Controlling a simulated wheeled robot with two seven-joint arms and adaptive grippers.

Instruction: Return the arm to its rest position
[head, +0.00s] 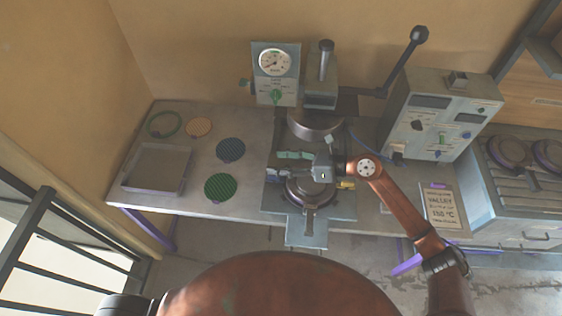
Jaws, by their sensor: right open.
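My right arm comes in from the right, and its gripper (279,166) is over the middle of the press (316,122). The gripper points left and is open, with nothing visible between its fingers. It hangs above the round lower plate (308,190), below the round upper part of the press. From this angle I cannot tell the exact gap between the gripper and the press. My left gripper is not in view.
A long lever (403,62) rises behind the press at the right. A control box (436,115) stands right of it. Green (221,187) and blue (231,150) discs, an orange disc (199,127), a green ring (164,124) and a shallow tray (155,169) lie left on the bench.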

